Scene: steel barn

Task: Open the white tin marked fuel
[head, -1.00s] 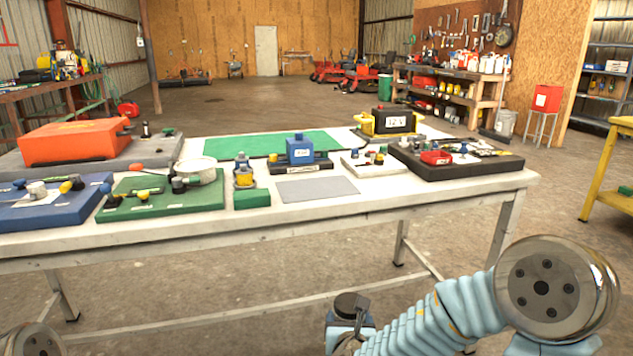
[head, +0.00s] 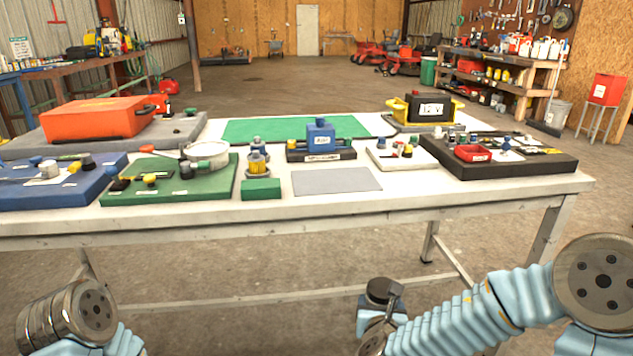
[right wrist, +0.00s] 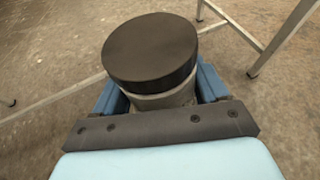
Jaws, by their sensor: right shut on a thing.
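My right gripper (right wrist: 160,98) is shut on a round tin with a wide black lid (right wrist: 150,48) and a pale grey-white body (right wrist: 162,99). The lid is on, and no marking shows on the visible part of the body. In the head view the black lid (head: 383,290) shows low at the right, in front of the table and below its top. The tin looks roughly upright. My left arm shows at the bottom left of the head view, but its gripper is out of view.
The white table (head: 420,203) holds a blue board (head: 75,192), a green board (head: 215,180), an orange case (head: 95,120), a grey mat (head: 337,181) and a black tray (head: 520,168). The mat is bare. Open floor lies in front of the table.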

